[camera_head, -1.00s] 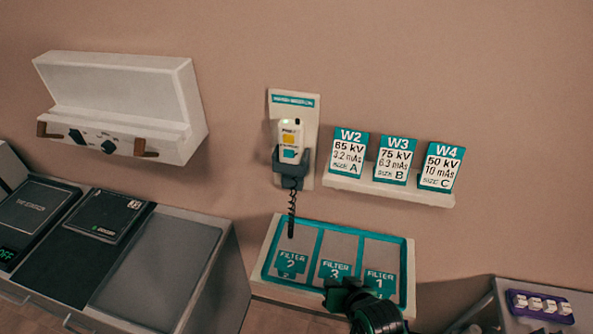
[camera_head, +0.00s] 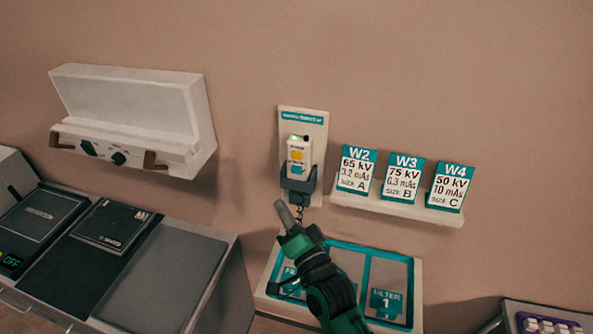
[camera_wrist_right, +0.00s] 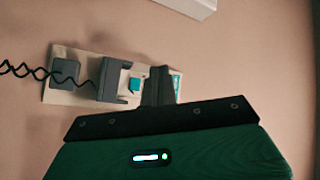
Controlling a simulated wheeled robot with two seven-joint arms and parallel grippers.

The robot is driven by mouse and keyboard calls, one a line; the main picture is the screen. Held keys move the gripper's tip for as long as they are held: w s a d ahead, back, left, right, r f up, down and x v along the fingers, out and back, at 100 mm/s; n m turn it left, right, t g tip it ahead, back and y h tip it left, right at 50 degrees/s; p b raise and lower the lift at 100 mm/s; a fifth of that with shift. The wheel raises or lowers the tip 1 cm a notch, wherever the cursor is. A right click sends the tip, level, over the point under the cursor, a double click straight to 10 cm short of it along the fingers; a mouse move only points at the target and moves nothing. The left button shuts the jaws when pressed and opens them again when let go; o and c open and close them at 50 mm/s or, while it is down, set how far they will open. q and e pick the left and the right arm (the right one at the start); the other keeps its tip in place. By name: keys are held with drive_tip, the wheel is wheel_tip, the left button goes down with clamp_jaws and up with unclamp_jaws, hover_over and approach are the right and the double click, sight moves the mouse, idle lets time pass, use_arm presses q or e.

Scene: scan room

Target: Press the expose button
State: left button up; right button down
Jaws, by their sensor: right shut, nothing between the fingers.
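A white handheld remote (camera_head: 299,151) with a yellow button (camera_head: 297,155), a teal button (camera_head: 296,169) and a small green light sits in a dark holder (camera_head: 298,186) on a wall plate. I cannot read which button is the expose button. My right gripper (camera_head: 281,206) is shut and empty, its fingertips just below and left of the holder in the head view. In the right wrist view the shut fingers (camera_wrist_right: 158,88) overlap the plate beside the remote's teal button (camera_wrist_right: 134,85); contact cannot be told. My left gripper is not in view.
A shelf (camera_head: 398,208) with cards W2, W3 and W4 is right of the remote. A filter tray (camera_head: 418,290) lies below, partly behind my right arm. A white wall box (camera_head: 150,105) and a dark console (camera_head: 110,250) are left. A coiled cord (camera_wrist_right: 25,70) hangs from the remote.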

drive_tip(key=b, duration=0.2)
approach(292, 168)
drive_tip(key=shift+w+a+r, duration=0.2)
drive_tip(key=shift+w+a, duration=0.35)
drive_tip(key=shift+w, duration=0.15)
drive_tip(key=shift+w+a+r, duration=0.25)
drive_tip(key=shift+w+a, duration=0.35)
drive_tip(key=shift+w, duration=0.05)
drive_tip(key=shift+w+a+r, duration=0.2)
drive_tip(key=shift+w+a, duration=0.35)
drive_tip(key=shift+w, duration=0.15)
drive_tip(key=shift+w, duration=0.15)
idle(0.4)
drive_tip(key=shift+w+d, duration=0.15)
drive_tip(key=shift+w, duration=0.1)
drive_tip(key=shift+w+d, duration=0.15)
drive_tip(key=shift+w, duration=0.3)
idle(0.6)
drive_tip(key=shift+s, duration=0.15)
idle(0.3)
drive_tip(key=shift+s+a+p, duration=0.3)
drive_tip(key=shift+s+p, duration=0.1)
drive_tip(key=shift+s, duration=0.35)
